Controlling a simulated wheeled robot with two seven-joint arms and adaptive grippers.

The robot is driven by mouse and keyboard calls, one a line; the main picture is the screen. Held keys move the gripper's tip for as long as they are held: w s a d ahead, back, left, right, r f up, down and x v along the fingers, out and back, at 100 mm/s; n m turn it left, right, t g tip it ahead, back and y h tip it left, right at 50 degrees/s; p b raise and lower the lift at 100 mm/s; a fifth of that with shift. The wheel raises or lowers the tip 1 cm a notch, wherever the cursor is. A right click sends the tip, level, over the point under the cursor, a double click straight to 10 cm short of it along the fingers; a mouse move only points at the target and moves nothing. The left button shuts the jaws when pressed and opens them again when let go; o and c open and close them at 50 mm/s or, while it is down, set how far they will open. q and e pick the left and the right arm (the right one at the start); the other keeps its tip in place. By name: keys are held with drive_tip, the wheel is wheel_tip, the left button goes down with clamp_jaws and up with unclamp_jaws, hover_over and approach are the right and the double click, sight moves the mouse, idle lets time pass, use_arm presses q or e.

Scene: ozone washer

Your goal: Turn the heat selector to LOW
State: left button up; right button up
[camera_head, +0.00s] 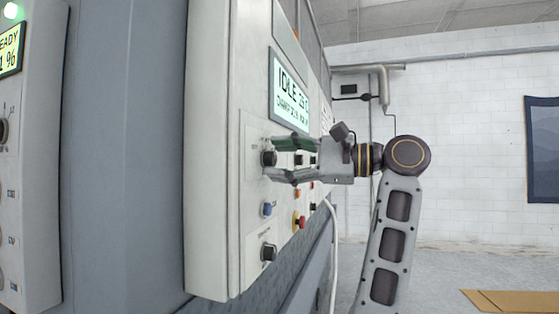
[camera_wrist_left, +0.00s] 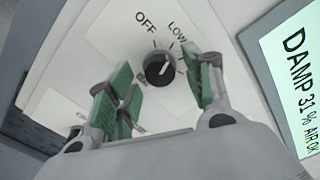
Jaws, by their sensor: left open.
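The heat selector is a black round knob (camera_wrist_left: 158,70) on a light panel, with OFF and LOW printed above it in the left wrist view. A pale pointer line crosses the knob, but I cannot tell exactly which mark it points to. In the head view, the knob (camera_head: 268,158) sits on the upper left of the control panel. My left gripper (camera_head: 283,160) is open, its green-padded fingers reaching toward the panel above and below the knob's level. In the left wrist view, the gripper (camera_wrist_left: 165,85) has pads on both sides of the knob; I cannot tell whether they touch it.
A display (camera_head: 289,93) reading IDLE is above the knobs. A blue button (camera_head: 267,209), a red button (camera_head: 302,222) and another black knob (camera_head: 268,252) are below. A grey cabinet (camera_head: 125,150) stands left. Floor is open at right, with a cardboard piece (camera_head: 510,300).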

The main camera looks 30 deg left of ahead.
use_arm(q)
drive_tip(key=v, duration=1.1)
drive_tip(key=shift+w+d, duration=0.15)
idle(0.5)
